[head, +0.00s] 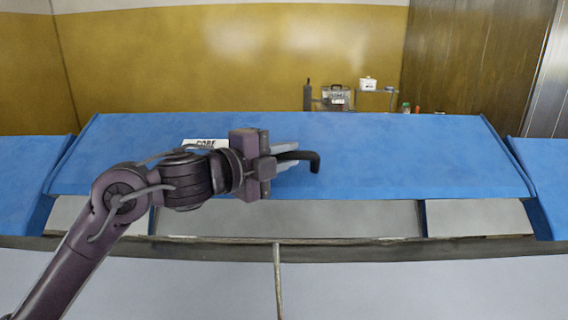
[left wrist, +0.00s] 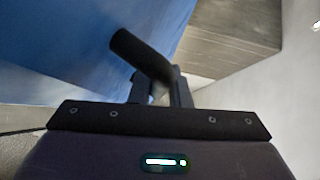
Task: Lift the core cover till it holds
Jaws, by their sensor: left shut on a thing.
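The core cover (head: 420,150) is the wide blue panel across the middle of the head view, tilted, with a partly hidden white label reading "CORE". Its blue face also shows in the left wrist view (left wrist: 60,50). A black bent handle (head: 314,161) stands out from the cover. My left gripper (head: 290,154) is shut on the handle, which rises from between its fingers in the left wrist view (left wrist: 140,50). The gripper hides part of the handle and label. My right gripper is not in view.
Blue panels flank the cover at the left (head: 30,170) and right (head: 545,175). Below its lower edge is an opening with pale surfaces (head: 310,218) and a dark rail. A small cart (head: 376,98) with items stands behind.

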